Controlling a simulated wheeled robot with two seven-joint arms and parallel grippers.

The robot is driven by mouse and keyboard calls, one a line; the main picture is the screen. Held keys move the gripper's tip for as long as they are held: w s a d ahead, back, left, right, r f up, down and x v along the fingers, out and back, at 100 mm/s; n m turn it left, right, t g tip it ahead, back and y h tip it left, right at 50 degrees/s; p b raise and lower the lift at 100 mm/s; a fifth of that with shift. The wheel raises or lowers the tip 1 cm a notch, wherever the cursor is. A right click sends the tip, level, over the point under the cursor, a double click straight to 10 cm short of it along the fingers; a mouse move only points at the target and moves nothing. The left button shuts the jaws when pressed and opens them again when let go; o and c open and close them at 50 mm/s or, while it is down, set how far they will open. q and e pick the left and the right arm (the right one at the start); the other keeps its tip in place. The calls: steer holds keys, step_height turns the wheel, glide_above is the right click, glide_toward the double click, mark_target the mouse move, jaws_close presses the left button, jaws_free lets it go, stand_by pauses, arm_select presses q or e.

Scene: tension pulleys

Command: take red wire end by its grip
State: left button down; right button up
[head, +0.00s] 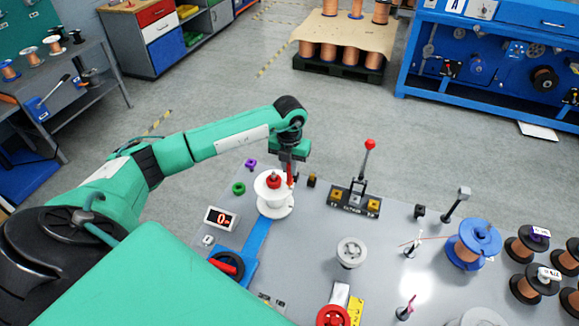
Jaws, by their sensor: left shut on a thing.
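My left gripper (290,178) reaches in over the table, pointing down just right of a white spool (276,205) with a red knob on its top. It is shut on a slim upright red piece (290,171), which looks like the grip of the red wire end. The fingers hide part of it, and I cannot make out its wire. My right gripper is not in view.
On the grey table (310,235) a red-knobbed lever (369,146) stands right of my gripper. A red counter display (221,219) is front left. A blue spool (474,243) with thin wire and several dark spools stand at the right.

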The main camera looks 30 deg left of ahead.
arm_select(q)
steer(key=shift+r, duration=0.55)
steer(key=shift+r+p, duration=0.45)
steer(key=shift+r, duration=0.05)
stand_by(0.4)
